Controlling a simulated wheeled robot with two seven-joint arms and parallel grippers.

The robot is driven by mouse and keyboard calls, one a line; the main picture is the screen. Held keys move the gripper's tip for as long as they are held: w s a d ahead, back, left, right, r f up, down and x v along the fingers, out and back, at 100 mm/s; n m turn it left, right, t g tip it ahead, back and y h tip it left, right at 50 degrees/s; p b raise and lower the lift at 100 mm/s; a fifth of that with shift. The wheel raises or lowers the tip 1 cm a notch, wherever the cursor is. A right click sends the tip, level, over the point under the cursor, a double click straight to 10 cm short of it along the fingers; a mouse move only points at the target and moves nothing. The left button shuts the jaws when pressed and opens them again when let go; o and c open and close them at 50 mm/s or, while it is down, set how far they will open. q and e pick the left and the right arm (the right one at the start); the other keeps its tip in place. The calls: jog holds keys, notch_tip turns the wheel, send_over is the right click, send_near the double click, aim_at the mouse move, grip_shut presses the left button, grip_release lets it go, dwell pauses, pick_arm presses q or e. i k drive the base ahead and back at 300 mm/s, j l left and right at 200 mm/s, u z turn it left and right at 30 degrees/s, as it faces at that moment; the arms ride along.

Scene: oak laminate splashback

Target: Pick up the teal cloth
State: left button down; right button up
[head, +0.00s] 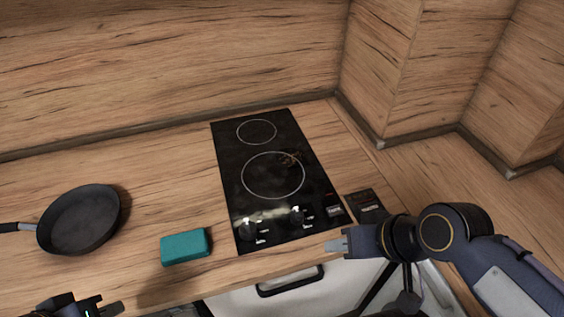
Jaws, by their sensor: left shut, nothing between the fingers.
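The teal cloth (185,247) is a compact, block-like folded piece on the wooden counter, left of the hob and near the counter's front edge. My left gripper (112,309) is at the bottom left, shut and empty, apart from the cloth and to its lower left. Part of it is cut off by the picture's lower edge. My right gripper (337,246) is by the hob's front right corner, well to the right of the cloth. Its fingers are too small to tell open from shut, and I see nothing held in it.
A black frying pan (80,219) lies left of the cloth, its handle pointing left. The black two-ring hob (272,175) has knobs at its front and a dark stain. A white oven front with a dark handle (290,281) is below. Bare counter (160,165) lies behind the cloth.

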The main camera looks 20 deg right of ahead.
aim_at(177, 249)
jog(key=k, duration=0.4)
jog(key=z, duration=0.4)
jog(key=k+z, duration=0.15)
jog(key=z, duration=0.3)
jog(key=l+z, duration=0.1)
jog(key=z, duration=0.3)
jog(key=k+z, duration=0.1)
jog(key=z, duration=0.3)
jog(key=k+j+z, duration=0.25)
jog(key=j, duration=0.3)
jog(key=k+j+z, duration=0.3)
jog(key=j, duration=0.25)
jog(key=k+j+z, duration=0.25)
jog(key=k+j, duration=0.1)
jog(key=j, duration=0.1)
